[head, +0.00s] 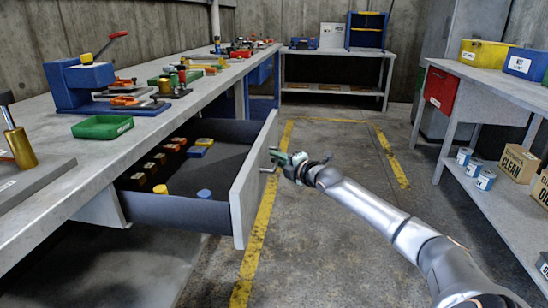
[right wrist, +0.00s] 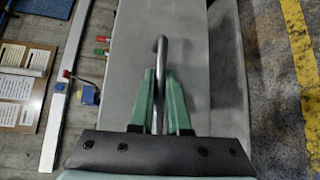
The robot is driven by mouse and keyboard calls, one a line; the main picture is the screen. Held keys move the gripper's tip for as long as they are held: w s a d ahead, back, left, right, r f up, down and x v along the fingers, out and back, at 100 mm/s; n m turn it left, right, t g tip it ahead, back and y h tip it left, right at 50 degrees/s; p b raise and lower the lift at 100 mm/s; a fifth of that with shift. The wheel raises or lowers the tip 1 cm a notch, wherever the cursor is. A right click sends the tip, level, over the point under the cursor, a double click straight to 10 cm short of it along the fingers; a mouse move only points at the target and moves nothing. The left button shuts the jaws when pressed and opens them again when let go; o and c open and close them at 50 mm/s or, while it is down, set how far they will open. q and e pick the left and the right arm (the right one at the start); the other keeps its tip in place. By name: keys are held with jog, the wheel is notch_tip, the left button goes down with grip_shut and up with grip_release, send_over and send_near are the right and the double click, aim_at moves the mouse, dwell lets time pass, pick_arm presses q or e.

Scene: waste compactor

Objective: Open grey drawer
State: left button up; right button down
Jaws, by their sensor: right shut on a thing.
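The grey drawer (head: 252,180) under the long workbench stands pulled out, with its front panel well away from the bench. Small blocks and round pieces in orange, yellow and blue lie inside it. My right gripper (head: 277,161) is at the outer face of the drawer front. In the right wrist view its green fingers (right wrist: 161,90) are shut on the metal handle (right wrist: 162,55), which stands upright between them in that picture. My left gripper does not show in either view.
The workbench (head: 150,140) carries a blue vise (head: 80,85) and a green tray (head: 102,127). A shelf table (head: 500,90) with bins and boxes stands at the right. The floor between, marked with yellow lines (head: 265,215), is clear apart from my arm.

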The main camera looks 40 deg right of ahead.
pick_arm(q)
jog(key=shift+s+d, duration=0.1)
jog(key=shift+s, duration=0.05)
pick_arm(e)
jog(key=shift+s+d, duration=0.15)
jog(key=shift+s, duration=0.1)
jog(key=c, duration=0.9)
grip_release()
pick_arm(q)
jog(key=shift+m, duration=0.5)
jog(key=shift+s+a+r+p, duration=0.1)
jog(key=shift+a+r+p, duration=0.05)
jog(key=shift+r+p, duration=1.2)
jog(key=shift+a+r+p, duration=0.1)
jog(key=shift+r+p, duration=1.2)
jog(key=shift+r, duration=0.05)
pick_arm(e)
jog(key=shift+s+a+r, duration=0.25)
jog(key=shift+s+r, duration=0.05)
jog(key=shift+s, duration=1.75)
jog(key=shift+s+a+r, duration=0.2)
jog(key=shift+s+r, duration=0.1)
jog(key=shift+s, duration=1.75)
jog(key=shift+s+a+r, duration=0.25)
jog(key=shift+s+r, duration=0.05)
jog(key=shift+s, duration=1.75)
